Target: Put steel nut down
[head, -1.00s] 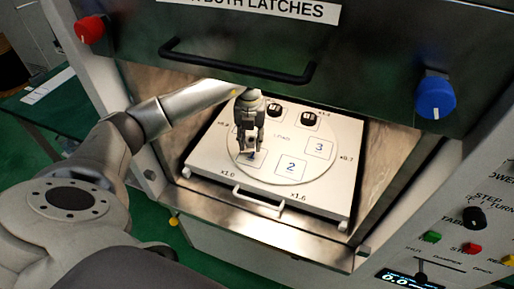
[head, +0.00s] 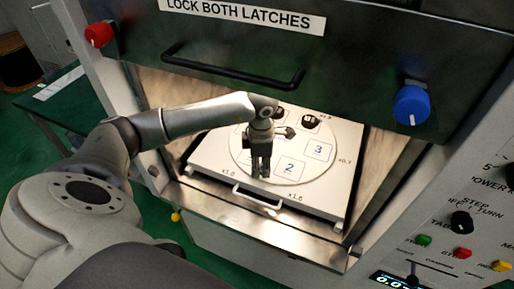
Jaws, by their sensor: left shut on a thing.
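My left gripper (head: 261,173) points down over the white round plate (head: 322,172) in the open chamber, to the left of the square marked 2 (head: 290,169). Its fingers are close together, shut on the steel nut, which is too small and too covered by the fingers to make out. I cannot tell whether the nut touches the plate. The square marked 1 is hidden behind the gripper. My right gripper is not in view.
A black piece (head: 310,121) stands at the back of the plate. The square marked 3 (head: 319,150) is bare. The raised door (head: 330,70) with a black handle hangs above my arm. A white tray handle (head: 257,196) is in front. Chamber walls flank both sides.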

